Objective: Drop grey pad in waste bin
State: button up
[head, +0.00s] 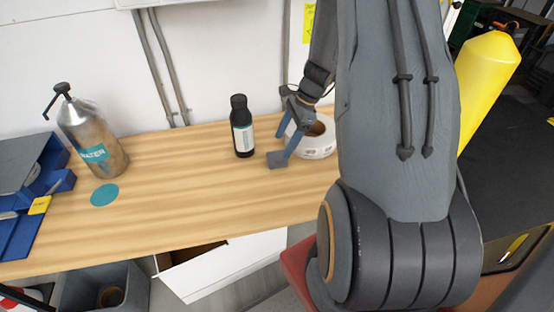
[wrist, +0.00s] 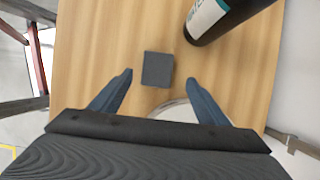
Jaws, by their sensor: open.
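The grey pad (wrist: 157,69) is a small dark square lying on the wooden table, between and just beyond my fingertips in the wrist view. It also shows in the head view (head: 277,160), close to one blue finger. My gripper (wrist: 158,79) is open and empty, pointing down over the table; in the head view (head: 291,136) it is partly hidden by my arm. I cannot tell how far the fingertips are above the table. A grey open bin (head: 134,286), probably the waste bin, stands below the table's front edge at lower left, with a brown round thing inside.
A dark bottle (head: 243,138) stands left of my gripper. A white tape roll (head: 320,152) lies right behind the fingers. A metal water bottle (head: 93,135), a teal disc (head: 105,194) and blue trays (head: 25,220) are at left. A white drawer (head: 225,268) juts out below the table.

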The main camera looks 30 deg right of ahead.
aim_at(278, 156)
jog(key=p+x, duration=0.1)
jog(key=x, duration=0.3)
jog(key=shift+s+a+f+p, duration=0.15)
jog(key=shift+s+f+p, duration=0.1)
jog(key=shift+f+p, duration=0.1)
jog(key=shift+w+a+f, duration=0.1)
jog(key=shift+a+f, duration=0.05)
jog(key=shift+f, duration=0.3)
jog(key=c, duration=1.2)
jog(key=shift+r, duration=0.2)
jog(key=shift+r+b, duration=0.9)
jog(key=shift+r, duration=3.9)
